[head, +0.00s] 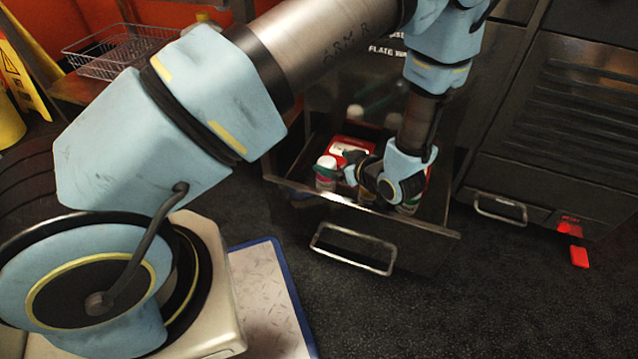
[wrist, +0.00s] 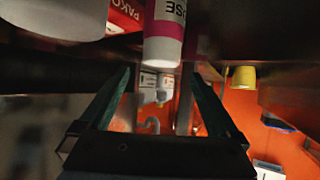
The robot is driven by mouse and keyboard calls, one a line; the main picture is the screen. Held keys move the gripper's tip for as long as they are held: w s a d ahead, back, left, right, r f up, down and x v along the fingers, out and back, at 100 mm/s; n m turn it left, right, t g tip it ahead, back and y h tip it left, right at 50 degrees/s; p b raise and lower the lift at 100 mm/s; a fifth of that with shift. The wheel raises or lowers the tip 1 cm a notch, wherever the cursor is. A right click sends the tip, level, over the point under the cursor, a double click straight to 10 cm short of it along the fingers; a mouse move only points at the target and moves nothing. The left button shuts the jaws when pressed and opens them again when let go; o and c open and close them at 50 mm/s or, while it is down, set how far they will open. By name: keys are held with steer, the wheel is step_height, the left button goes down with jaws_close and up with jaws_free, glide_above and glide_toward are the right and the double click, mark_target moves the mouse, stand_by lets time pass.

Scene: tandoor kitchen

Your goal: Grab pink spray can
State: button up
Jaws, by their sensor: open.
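A white can with a pink band (wrist: 165,32) and partly readable lettering shows at the top of the wrist view; it is probably the pink spray can. Only part of it is in view. My gripper (wrist: 160,78) is open, and its two fingers stand apart on either side below the can in the picture. Nothing is visibly held between them. In the head view my gripper (head: 352,172) is low inside the open drawer (head: 420,236), beside a white-topped can (head: 325,170). I cannot tell whether that is the same can.
A red box (head: 350,147) with white marking lies in the drawer; red lettered packaging (wrist: 122,14) is beside the can. A pale rounded object (wrist: 60,18) is at upper left. The drawer's walls enclose my gripper. A wire basket (head: 120,55) stands behind left.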

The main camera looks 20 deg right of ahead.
mark_target(321, 161)
steer(key=shift+w+a+f+b, duration=0.2)
steer(key=shift+w+f+b, duration=0.15)
steer(key=shift+f, duration=0.25)
steer(key=b+x, duration=0.3)
steer(key=x, duration=0.3)
steer(key=shift+w+f+b, duration=0.2)
steer(key=shift+b, duration=0.15)
jaws_close()
